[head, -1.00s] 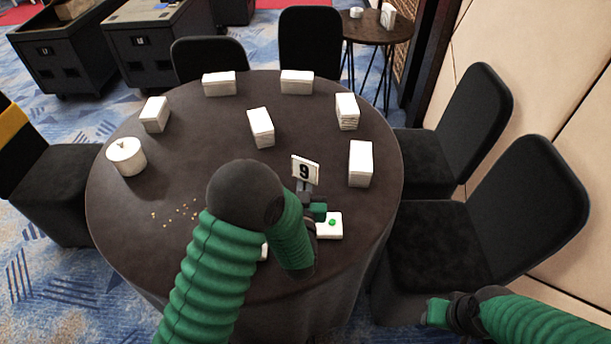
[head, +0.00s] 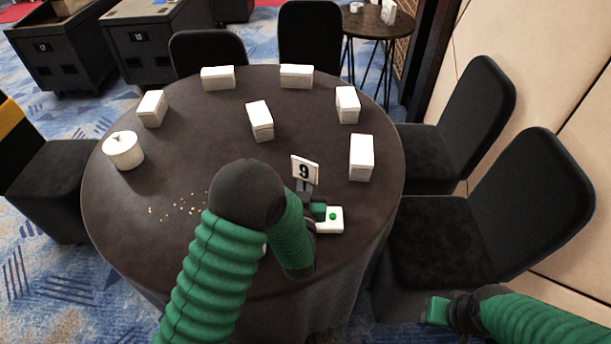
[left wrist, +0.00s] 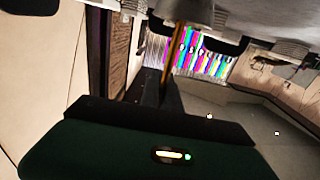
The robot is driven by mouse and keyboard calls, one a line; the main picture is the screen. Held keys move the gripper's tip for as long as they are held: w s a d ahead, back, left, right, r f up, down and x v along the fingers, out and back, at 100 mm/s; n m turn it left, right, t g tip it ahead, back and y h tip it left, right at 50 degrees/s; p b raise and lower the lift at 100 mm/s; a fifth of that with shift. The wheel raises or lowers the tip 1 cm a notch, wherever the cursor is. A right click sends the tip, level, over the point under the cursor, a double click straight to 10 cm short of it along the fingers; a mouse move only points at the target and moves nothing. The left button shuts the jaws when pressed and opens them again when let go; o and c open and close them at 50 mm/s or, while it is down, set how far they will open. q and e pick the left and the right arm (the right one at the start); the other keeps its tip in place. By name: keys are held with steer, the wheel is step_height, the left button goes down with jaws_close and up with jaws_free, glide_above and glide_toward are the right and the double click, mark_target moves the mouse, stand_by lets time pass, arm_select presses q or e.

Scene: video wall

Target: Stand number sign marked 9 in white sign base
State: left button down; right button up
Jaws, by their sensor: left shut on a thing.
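The number sign marked 9 (head: 305,170) is a small white card with a dark digit. It stands above the table at the fingers of my left gripper (head: 314,207), which is shut on it. A white block with a green dot on top (head: 334,226), which looks like the white sign base, lies on the table just right of that gripper. The gripper partly covers it, and I cannot tell whether sign and block touch. My right gripper (head: 438,311) is low at the right, beside the table and away from the sign; its fingers are unclear.
The round dark table (head: 200,240) bears several white stacks (head: 361,158), a white round canister (head: 123,150) and scattered crumbs (head: 180,207). Black chairs (head: 480,240) stand around it. Dark bins (head: 150,45) are at the back left. The table's left middle is mostly clear.

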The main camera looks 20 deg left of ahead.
arm_select(q)
steer(key=shift+f, duration=0.35)
steer(key=c, duration=1.5)
jaws_free()
steer(key=shift+s, duration=0.15)
steer(key=p+v, duration=0.4)
steer(key=v, duration=1.2)
steer(key=shift+s, duration=0.3)
steer(key=shift+w+f, duration=0.1)
